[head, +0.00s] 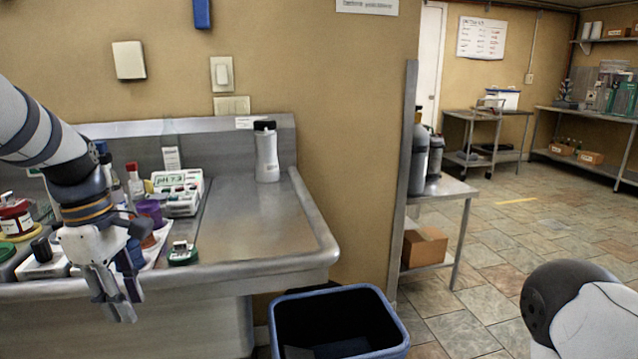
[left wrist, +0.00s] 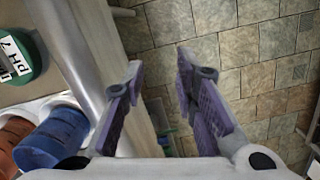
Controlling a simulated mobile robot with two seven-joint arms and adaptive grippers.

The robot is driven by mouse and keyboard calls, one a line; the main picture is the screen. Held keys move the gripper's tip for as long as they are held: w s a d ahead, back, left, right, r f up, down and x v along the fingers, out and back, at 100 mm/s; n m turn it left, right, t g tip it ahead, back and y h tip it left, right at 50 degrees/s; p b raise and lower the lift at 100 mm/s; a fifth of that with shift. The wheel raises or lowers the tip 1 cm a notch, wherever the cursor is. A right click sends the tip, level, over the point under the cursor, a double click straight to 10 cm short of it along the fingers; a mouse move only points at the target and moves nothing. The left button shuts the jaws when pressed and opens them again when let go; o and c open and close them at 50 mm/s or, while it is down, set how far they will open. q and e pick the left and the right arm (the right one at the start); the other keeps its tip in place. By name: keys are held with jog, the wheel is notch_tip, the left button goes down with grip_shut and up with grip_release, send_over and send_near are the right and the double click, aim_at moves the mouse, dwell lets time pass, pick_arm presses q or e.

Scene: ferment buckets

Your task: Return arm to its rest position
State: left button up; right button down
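My left gripper (head: 120,308) hangs fingers-down at the front edge of the steel counter (head: 245,225), at the left of the head view. In the left wrist view its two fingers (left wrist: 160,66) stand apart with nothing between them, over the counter edge and tiled floor. The left arm comes in from the upper left and hides part of the items behind it. A rounded part of my right arm (head: 585,310) shows at the lower right; its gripper is out of view.
A pH meter (head: 178,192), a green-lidded container (head: 183,254) and coloured cups (left wrist: 55,140) crowd the counter's left side near my gripper. A white bottle (head: 267,155) stands at the back. A blue-rimmed bin (head: 395,318) is on the floor. A side table (head: 452,188) stands right.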

pick_arm(q)
jog(key=s+d+f+m+g+y, duration=0.1)
jog(key=s+f+m, duration=0.3)
jog(key=f, duration=0.7)
jog(key=s+d+f+m, duration=0.1)
jog(key=s+f+m, duration=0.1)
jog(key=s+f, duration=0.6)
jog(key=s+d+f+m, duration=0.2)
jog(key=s+f+m, duration=0.3)
jog(key=s, duration=0.7)
jog(key=s+d+f+m, duration=0.3)
jog(key=s+f+m, duration=0.3)
jog(key=s, duration=0.6)
jog(key=shift+d+g, duration=0.2)
jog(key=shift+g, duration=0.2)
jog(key=shift+o, duration=0.3)
jog(key=shift+w, duration=0.1)
